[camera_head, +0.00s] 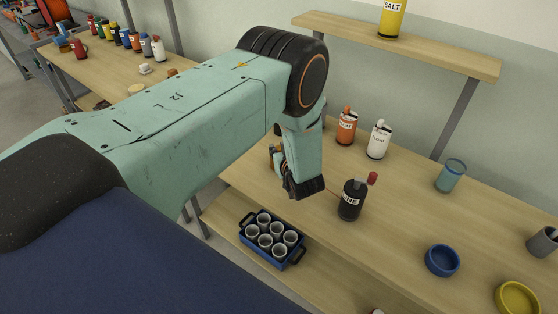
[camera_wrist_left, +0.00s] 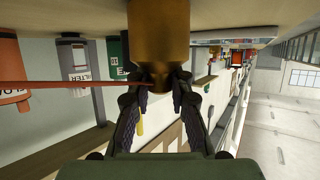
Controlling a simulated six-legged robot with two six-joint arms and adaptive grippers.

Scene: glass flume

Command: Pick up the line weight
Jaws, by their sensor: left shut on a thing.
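A brass-coloured cylinder (camera_wrist_left: 158,35) with a narrower neck, which I take for the line weight, shows in the left wrist view, where the picture is upside down. My left gripper (camera_wrist_left: 158,84) is shut on its neck, one dark finger on each side. A thin red line runs from the neck to the left edge. In the head view my left gripper (camera_head: 303,186) points down over the wooden bench; the arm and fingers hide most of what it holds. I cannot tell whether the weight touches the bench. My right gripper is not in view.
A black bottle (camera_head: 350,202) stands just right of the gripper. Orange (camera_head: 346,130) and white (camera_head: 378,142) bottles stand behind. A blue caddy (camera_head: 283,262) of cups is below on a lower shelf. A blue dish (camera_head: 442,261) and a yellow dish (camera_head: 517,298) lie to the right.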

